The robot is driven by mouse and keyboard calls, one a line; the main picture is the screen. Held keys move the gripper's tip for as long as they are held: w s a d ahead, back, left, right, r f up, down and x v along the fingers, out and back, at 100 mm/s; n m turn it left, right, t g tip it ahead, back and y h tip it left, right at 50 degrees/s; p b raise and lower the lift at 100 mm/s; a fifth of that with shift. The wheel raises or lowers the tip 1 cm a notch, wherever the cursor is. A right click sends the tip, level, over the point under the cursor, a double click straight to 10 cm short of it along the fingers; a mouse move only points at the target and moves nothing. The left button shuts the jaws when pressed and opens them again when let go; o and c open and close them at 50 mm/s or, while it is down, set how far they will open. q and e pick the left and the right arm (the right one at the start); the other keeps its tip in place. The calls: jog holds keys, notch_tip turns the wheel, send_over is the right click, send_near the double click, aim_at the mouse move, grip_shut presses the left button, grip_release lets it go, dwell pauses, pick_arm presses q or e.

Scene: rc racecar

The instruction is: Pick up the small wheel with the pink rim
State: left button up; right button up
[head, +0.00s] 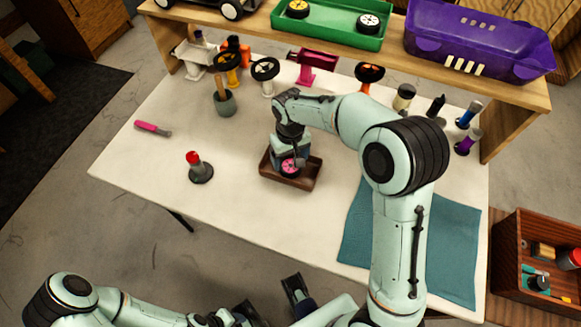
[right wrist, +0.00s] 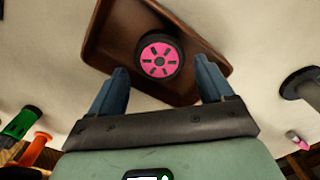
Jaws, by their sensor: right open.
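The small wheel with the pink rim (head: 289,168) lies flat, rim up, in a brown tray (head: 304,183) on the white table. The right wrist view shows the wheel (right wrist: 159,57), with a black tyre, near the middle of the tray (right wrist: 103,40). My right gripper (head: 291,158) is over the tray, pointing down. In the right wrist view its two blue fingers (right wrist: 160,70) are apart, one to each side of the wheel in the picture, with nothing held. Contact with the wheel is not visible. My left gripper (head: 275,302) is partly visible at the bottom edge, away from the tray.
A blue cloth (head: 452,245) covers the right. The shelf holds a green tray (head: 330,30) and purple bin (head: 478,40).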

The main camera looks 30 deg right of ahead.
aim_at(290, 165)
jog(key=shift+f, duration=1.55)
jog(key=c, duration=0.8)
jog(key=shift+r, duration=0.1)
